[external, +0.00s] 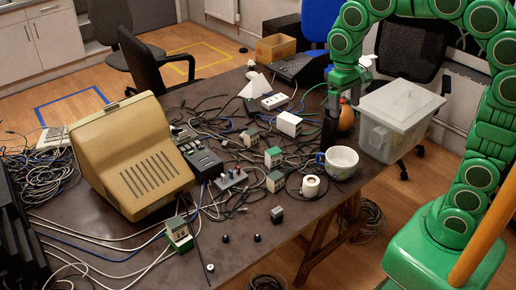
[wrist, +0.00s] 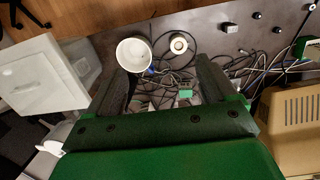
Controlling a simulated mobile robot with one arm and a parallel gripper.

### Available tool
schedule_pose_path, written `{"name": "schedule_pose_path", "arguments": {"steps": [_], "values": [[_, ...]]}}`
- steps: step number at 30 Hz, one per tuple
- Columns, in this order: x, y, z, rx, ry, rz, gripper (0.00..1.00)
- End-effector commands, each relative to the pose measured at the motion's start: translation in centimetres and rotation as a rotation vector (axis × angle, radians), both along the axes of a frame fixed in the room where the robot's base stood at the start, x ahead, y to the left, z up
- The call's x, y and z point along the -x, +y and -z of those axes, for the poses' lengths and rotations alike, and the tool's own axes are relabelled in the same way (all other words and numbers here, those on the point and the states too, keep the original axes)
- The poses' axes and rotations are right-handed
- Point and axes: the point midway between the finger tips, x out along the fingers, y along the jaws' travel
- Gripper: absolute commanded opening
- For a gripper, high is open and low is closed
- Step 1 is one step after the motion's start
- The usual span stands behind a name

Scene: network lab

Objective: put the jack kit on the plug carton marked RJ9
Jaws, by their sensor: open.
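A small dark grey block (external: 277,215) sits near the front edge and also shows in the wrist view (wrist: 230,28). I cannot tell which thing is the jack kit. My gripper (external: 332,122) is open and empty, above the table's right side. In the wrist view its fingers (wrist: 162,85) are apart over cables.
A white mug (external: 341,162) and a tape roll (external: 310,186) stand near the right edge. A lidded translucent bin (external: 398,125) stands right of my gripper, with an orange-brown round object (external: 346,118) between. The monitor (external: 130,155) fills the left. Cables cover the middle.

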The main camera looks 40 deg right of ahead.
Motion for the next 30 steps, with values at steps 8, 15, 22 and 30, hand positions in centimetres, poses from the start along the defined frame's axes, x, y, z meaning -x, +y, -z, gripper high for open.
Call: {"name": "schedule_pose_path", "arguments": {"steps": [8,15,22,30], "values": [[7.2,-4.4,0.8,-0.015,0.018,-0.003,0.85],[13.6,-7.1,2.1,-0.029,0.036,-0.012,0.85],[19.5,-8.9,3.9,-0.037,0.045,-0.022,0.85],[23.1,-9.5,5.3,-0.048,0.051,-0.031,0.85]]}}
